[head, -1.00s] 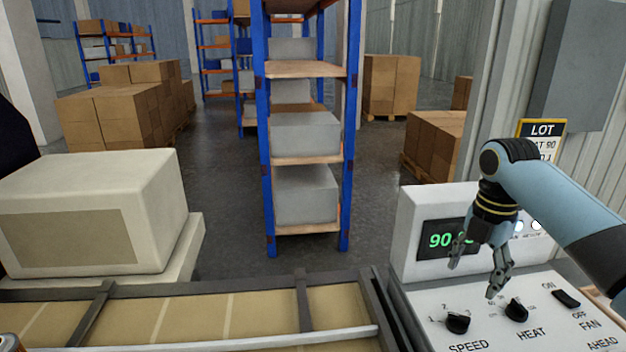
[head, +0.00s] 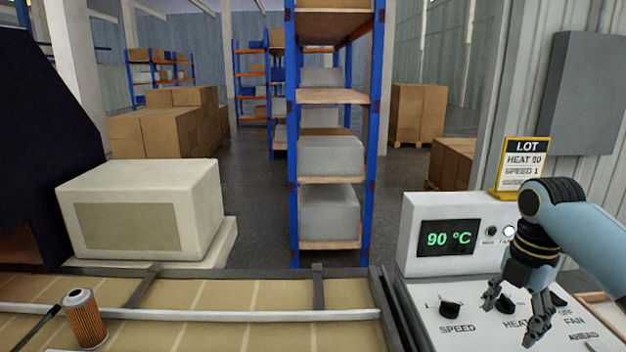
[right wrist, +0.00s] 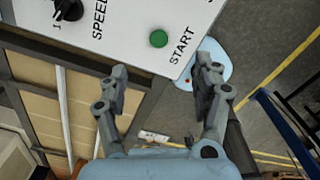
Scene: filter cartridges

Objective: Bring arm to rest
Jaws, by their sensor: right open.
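My right gripper (head: 516,318) is open and empty in the head view, above the control panel (head: 424,308) and in front of the HEAT knob (head: 506,302). In the right wrist view its two fingers (right wrist: 160,85) stand apart with nothing between them, near the panel's edge below the green START button (right wrist: 158,39). The SPEED knob (head: 450,310) is left of the gripper. The display (head: 447,239) reads 90 °C. The FAN switch is partly hidden behind the gripper. My left gripper is not in view.
A sign (head: 523,164) reads LOT, HEAT 90, SPEED 1. An orange filter cartridge (head: 84,320) stands on the conveyor (head: 230,293) at lower left. A cream box-shaped unit (head: 140,212) is behind the conveyor. Shelving (head: 332,97) and cartons stand further back.

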